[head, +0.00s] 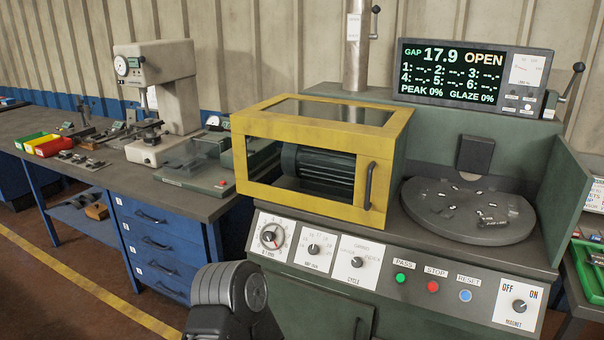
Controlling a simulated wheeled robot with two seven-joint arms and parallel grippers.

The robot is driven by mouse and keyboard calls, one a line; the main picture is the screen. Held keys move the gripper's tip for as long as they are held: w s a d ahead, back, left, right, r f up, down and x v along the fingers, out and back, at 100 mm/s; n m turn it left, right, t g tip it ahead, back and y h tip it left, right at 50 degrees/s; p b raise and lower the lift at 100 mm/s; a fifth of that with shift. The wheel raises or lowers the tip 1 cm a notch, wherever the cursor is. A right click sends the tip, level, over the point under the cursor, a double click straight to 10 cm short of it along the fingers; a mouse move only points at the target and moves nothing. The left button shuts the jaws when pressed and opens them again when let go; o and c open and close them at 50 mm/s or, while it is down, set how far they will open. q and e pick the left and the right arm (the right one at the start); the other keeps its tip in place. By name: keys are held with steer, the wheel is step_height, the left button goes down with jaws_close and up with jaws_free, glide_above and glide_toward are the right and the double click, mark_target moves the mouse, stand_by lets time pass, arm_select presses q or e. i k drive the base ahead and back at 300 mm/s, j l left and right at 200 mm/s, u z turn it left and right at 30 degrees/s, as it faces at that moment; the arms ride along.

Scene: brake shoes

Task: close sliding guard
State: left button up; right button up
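The sliding guard (308,197) is a yellow-framed box with clear panels on the machine's left side. A dark motor-like cylinder shows through its front panel. Its dark vertical handle (368,186) is on the right end of the front. The guard stands left of the round grey table (467,211), which is uncovered and holds several small pieces. The display (471,75) reads "GAP 17.9 OPEN". A dark arm part of mine shows at the bottom, left of centre. No gripper fingers are visible, and nothing touches the handle.
The control panel (388,267) with dials and buttons runs along the machine's front. A green side wall (565,205) bounds the round table on the right. A workbench (207,207) with a grey press (166,85) and coloured bins stands at left. The space before the handle is clear.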

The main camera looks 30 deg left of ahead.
mark_target(374, 146)
steer(key=j+z, duration=0.2)
steer(key=z, duration=0.3)
steer(key=j+z, duration=0.2)
steer(key=j, duration=0.3)
steer(key=j+z, duration=0.15)
steer(key=j, duration=0.35)
steer(key=k+j+z, duration=0.2)
steer(key=j, duration=0.25)
steer(key=j+z, duration=0.15)
steer(key=j, duration=0.35)
steer(key=k+j, duration=0.1)
steer(key=j, duration=0.3)
steer(key=k+j, duration=0.1)
steer(key=j, duration=0.3)
steer(key=k+j, duration=0.1)
steer(key=j, duration=0.65)
steer(key=k+z, duration=0.05)
